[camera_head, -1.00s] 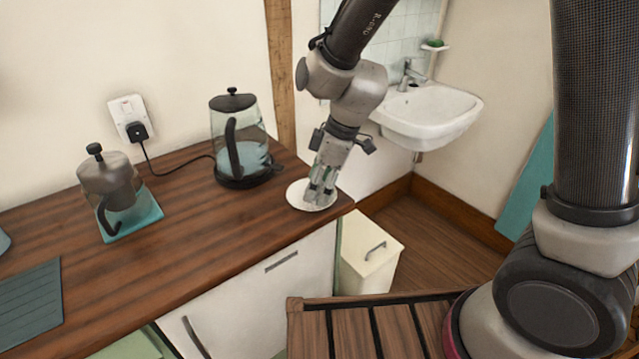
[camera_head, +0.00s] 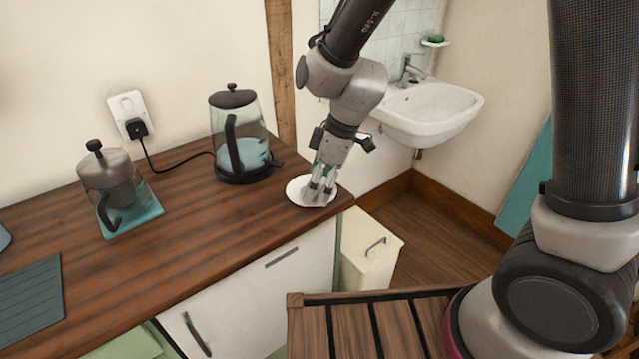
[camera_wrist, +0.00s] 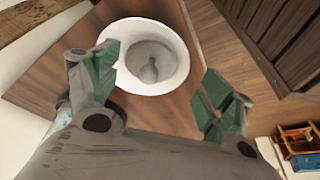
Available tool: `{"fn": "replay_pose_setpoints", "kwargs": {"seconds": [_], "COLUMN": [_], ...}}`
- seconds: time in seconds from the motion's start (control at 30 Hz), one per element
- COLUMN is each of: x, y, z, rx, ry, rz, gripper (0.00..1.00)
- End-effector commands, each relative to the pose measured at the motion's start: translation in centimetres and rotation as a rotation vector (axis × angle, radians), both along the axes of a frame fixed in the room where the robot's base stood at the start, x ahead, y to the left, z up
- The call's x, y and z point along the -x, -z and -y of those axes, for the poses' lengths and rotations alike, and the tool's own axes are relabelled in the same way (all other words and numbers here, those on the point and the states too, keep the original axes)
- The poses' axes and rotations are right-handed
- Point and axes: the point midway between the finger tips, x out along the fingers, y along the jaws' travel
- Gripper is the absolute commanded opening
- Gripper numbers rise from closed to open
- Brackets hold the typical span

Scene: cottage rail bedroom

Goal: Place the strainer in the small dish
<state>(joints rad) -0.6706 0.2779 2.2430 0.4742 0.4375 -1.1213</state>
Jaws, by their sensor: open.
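The small white dish (camera_head: 297,192) sits on the wooden worktop near its right front corner. It also shows in the wrist view (camera_wrist: 172,32), below and ahead of the fingers. A grey shape inside the dish looks like the strainer (camera_wrist: 149,72), with a darker narrow part in its middle; its exact outline is hard to tell. My gripper (camera_head: 319,193) points down over the dish. In the wrist view its green-padded fingers (camera_wrist: 162,80) are spread to either side of the dish, with nothing between the pads. In the head view the fingers hide the middle of the dish.
A dark ribbed mat (camera_head: 30,300) lies at the left. The worktop between is clear. A washbasin (camera_head: 430,112) is behind.

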Motion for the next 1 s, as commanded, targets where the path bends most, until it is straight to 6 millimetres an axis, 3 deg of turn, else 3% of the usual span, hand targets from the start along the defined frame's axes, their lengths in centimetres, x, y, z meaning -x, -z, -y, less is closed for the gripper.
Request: {"fn": "replay_pose_setpoints", "kwargs": {"seconds": [0.5,0.67,0.87,0.93,1.0], "x": [0.5,0.6,0.6,0.6,0.7], "y": [-10.3,-11.7,-12.1,-12.5,-13.7], "z": [2.9,3.4,3.6,4.4,6.7], "rx": [-0.002,-0.001,-0.001,-0.001,-0.003], "ry": [0.000,0.000,0.002,0.032,0.113], "rz": [0.005,0.001,0.001,0.003,0.006], "gripper": [0.81,0.81,0.81,0.81,0.81]}}
